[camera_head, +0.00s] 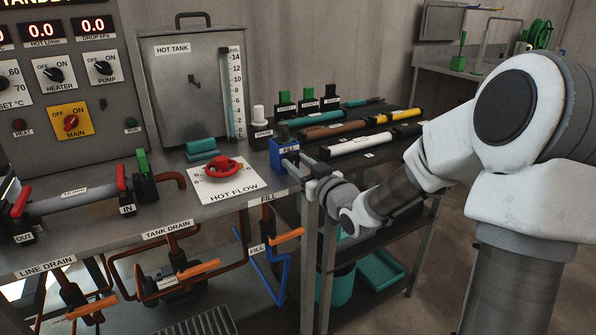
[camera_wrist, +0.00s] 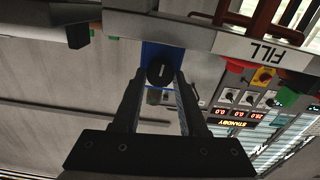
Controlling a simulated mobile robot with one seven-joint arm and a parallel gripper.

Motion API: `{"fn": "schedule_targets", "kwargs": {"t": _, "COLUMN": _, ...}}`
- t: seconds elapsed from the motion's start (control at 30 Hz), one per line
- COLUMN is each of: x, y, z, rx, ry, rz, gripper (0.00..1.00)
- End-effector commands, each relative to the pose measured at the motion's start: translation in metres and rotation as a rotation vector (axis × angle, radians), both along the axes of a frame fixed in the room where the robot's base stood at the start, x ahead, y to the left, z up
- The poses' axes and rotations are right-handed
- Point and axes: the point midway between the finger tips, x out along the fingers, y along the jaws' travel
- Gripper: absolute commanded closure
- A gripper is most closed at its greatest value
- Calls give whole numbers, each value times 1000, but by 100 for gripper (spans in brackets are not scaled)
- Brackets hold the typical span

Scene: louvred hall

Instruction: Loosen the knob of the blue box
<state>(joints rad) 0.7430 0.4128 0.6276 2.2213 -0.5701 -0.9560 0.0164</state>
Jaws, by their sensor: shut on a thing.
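In the wrist view the blue box (camera_wrist: 150,49) shows behind a round black knob (camera_wrist: 160,73) with a pale mark line. My gripper (camera_head: 296,163) reaches the box from the right in the head view. In the wrist view its two fingers (camera_wrist: 160,77) stand on either side of the knob and are shut on it. The knob is hidden in the head view.
A HOT FLOW plate (camera_head: 244,187) with a red handwheel lies left of the box. A rack (camera_head: 352,163) of coloured tubes is behind my wrist. Pipes with orange handles (camera_head: 288,236) hang below the bench.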

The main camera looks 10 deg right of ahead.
Motion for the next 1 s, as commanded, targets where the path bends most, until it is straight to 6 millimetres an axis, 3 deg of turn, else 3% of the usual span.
{"fn": "schedule_targets", "kwargs": {"t": 0.77, "x": 0, "y": 0, "z": -1, "rx": -97, "ry": -29, "rz": 0, "gripper": 100}}
{"fn": "schedule_targets", "kwargs": {"t": 0.8, "x": 0, "y": 0, "z": -1, "rx": -97, "ry": -29, "rz": 0, "gripper": 53}}
{"fn": "schedule_targets", "kwargs": {"t": 0.93, "x": 0, "y": 0, "z": -1, "rx": -96, "ry": -29, "rz": 0, "gripper": 29}}
{"fn": "schedule_targets", "kwargs": {"t": 1.0, "x": 0, "y": 0, "z": 0, "rx": -95, "ry": -30, "rz": 0, "gripper": 28}}
